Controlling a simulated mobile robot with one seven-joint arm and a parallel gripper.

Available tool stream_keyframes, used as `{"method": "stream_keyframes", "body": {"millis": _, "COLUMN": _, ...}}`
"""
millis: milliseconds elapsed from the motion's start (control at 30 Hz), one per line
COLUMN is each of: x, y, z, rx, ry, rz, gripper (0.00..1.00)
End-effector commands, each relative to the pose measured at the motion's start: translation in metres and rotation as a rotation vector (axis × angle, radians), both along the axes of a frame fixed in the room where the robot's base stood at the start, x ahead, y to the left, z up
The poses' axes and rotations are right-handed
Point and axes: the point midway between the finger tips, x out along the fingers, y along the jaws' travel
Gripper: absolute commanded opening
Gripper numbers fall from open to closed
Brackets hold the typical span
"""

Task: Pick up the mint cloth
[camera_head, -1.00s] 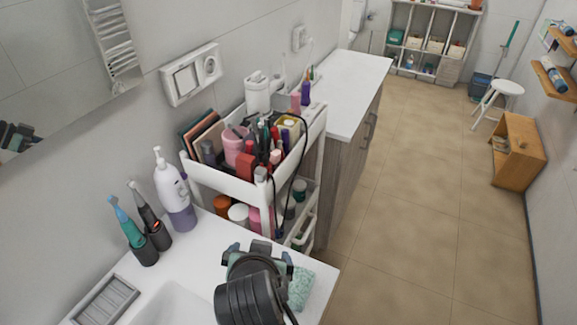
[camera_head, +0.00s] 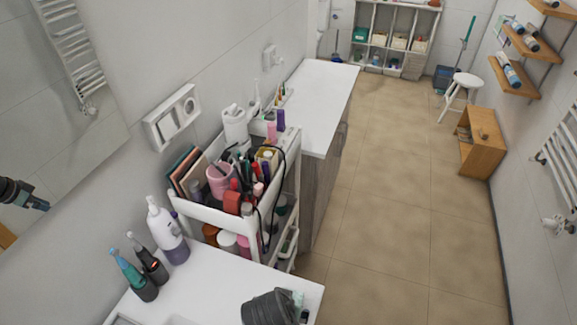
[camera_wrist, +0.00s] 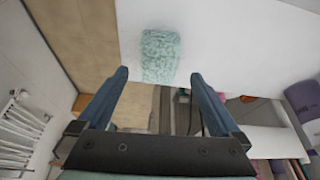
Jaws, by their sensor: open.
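The mint cloth (camera_wrist: 161,55) is a small, fluffy, pale green piece lying flat on the white counter (camera_wrist: 235,40). In the wrist view it is at the top centre, ahead of and between the fingertips of my gripper (camera_wrist: 158,76). My gripper's two dark blue fingers are spread apart with nothing between them. In the head view only a small edge of the cloth (camera_head: 298,297) shows at the bottom, beside the dark end of my arm, which hides most of it. I cannot tell the height of the fingers above the counter.
A white cart (camera_head: 215,218) packed with cosmetics stands just behind the counter. A purple-and-white pump bottle (camera_head: 168,232) and two toothbrush-like devices in dark holders (camera_head: 139,283) stand on the counter's left. Open tiled floor (camera_head: 385,220) lies to the right.

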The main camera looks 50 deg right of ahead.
Motion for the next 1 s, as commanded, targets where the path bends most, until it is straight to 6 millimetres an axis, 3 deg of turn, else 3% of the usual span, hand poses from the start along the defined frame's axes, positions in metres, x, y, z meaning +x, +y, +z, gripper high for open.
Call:
{"method": "stream_keyframes", "body": {"millis": 267, "x": 0.003, "y": -0.007, "z": -0.013, "rx": 0.001, "ry": 0.001, "rz": -0.001, "gripper": 1.0}}
{"method": "stream_keyframes", "body": {"millis": 633, "x": 0.01, "y": -0.024, "z": -0.048, "rx": 0.0, "ry": 0.0, "rz": 0.0, "gripper": 1.0}}
{"method": "stream_keyframes", "body": {"millis": 967, "x": 0.011, "y": -0.025, "z": -0.052, "rx": 0.0, "ry": -0.002, "rz": 0.001, "gripper": 1.0}}
{"method": "stream_keyframes", "body": {"millis": 1000, "x": 0.011, "y": -0.025, "z": -0.052, "rx": 0.0, "ry": -0.002, "rz": 0.001, "gripper": 0.93}}
